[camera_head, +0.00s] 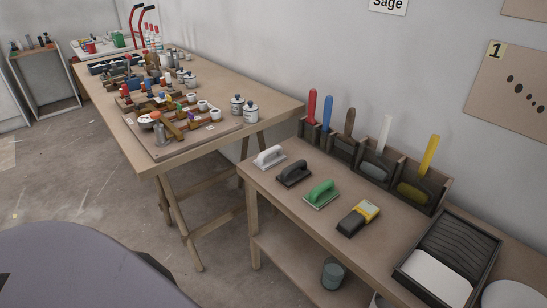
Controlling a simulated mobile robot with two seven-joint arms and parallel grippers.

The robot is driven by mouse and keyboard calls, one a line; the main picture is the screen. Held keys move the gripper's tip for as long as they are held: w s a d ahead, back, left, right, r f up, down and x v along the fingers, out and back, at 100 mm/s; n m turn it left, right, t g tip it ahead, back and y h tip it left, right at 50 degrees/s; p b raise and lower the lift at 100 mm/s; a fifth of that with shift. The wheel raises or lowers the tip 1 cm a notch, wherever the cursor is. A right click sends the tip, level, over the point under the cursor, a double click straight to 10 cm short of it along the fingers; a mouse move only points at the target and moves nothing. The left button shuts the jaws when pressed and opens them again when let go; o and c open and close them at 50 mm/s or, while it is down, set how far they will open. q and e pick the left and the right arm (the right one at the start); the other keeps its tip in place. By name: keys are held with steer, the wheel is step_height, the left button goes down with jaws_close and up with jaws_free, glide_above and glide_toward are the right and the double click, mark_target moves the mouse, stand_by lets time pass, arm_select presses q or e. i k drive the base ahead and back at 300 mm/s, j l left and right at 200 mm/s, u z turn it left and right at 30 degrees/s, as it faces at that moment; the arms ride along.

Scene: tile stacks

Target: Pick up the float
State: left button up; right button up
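The light grey float (269,157) is farthest left, near the table's left end. A dark grey or black float (293,173) lies beside it. A green float (321,194) with a pale base lies nearest of the three. The floats lie apart from each other. The picture does not tell which one the task means. Neither of my grippers is in view.
A yellow-and-black block-like tool (358,218) lies right of the green float. Behind stands a wooden rack (410,183) of coloured-handled tools. A dark tray (489,255) sits at the right. A long table (283,106) with jars and small items stands farther left. A bucket (333,273) is on the lower shelf.

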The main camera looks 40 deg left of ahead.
mark_target(269, 158)
steer(key=i+j+z, duration=0.1)
steer(key=j, duration=0.7)
steer(key=i+j+z, duration=0.15)
steer(key=j, duration=0.6)
